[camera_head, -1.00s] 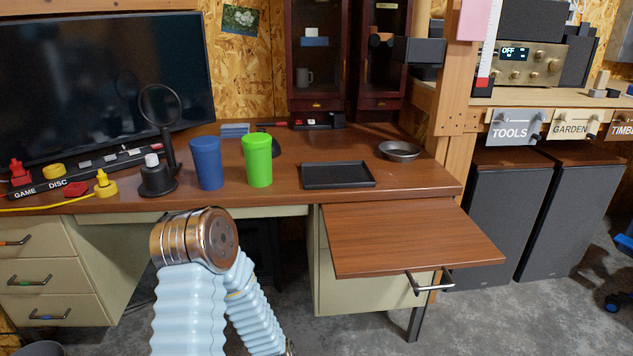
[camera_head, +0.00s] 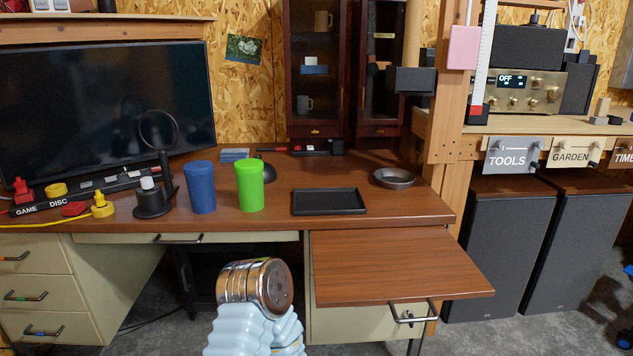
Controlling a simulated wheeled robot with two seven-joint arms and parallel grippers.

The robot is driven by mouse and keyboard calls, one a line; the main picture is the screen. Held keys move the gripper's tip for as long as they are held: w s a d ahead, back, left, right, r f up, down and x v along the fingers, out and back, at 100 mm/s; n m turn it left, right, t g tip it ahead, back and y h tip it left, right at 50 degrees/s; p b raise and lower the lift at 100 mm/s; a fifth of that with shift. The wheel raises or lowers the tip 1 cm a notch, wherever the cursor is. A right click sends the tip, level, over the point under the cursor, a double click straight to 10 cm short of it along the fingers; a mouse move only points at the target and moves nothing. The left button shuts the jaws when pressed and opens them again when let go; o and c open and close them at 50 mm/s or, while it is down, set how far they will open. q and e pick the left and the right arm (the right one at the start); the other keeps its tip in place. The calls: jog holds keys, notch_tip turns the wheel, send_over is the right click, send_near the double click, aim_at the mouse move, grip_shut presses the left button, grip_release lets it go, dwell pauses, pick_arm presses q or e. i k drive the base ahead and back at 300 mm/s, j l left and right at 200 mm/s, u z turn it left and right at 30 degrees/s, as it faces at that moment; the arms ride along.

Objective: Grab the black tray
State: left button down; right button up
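The black tray (camera_head: 329,211) is a shallow, empty rectangle lying flat on the brown desk top, near its front edge. It stands right of the green cup and left of a metal bowl. Part of one of my arms, a light blue sleeve with a metal joint, shows at the bottom middle, below and in front of the desk. It is apart from the tray. Neither of my grippers shows in the view.
A blue cup (camera_head: 200,187) and a green cup (camera_head: 249,185) stand left of the tray. A metal bowl (camera_head: 394,178) is at its right. A pull-out board (camera_head: 400,265) juts forward below the desk top (camera_head: 420,205). A magnifier stand (camera_head: 153,198) is further left.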

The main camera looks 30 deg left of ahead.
aim_at(315, 200)
jog(key=i+l+u, duration=0.2)
jog(key=l, duration=0.7)
jog(key=i+l+u, duration=0.15)
jog(key=l, duration=0.7)
jog(key=l+u, duration=0.2)
jog(key=l, duration=0.75)
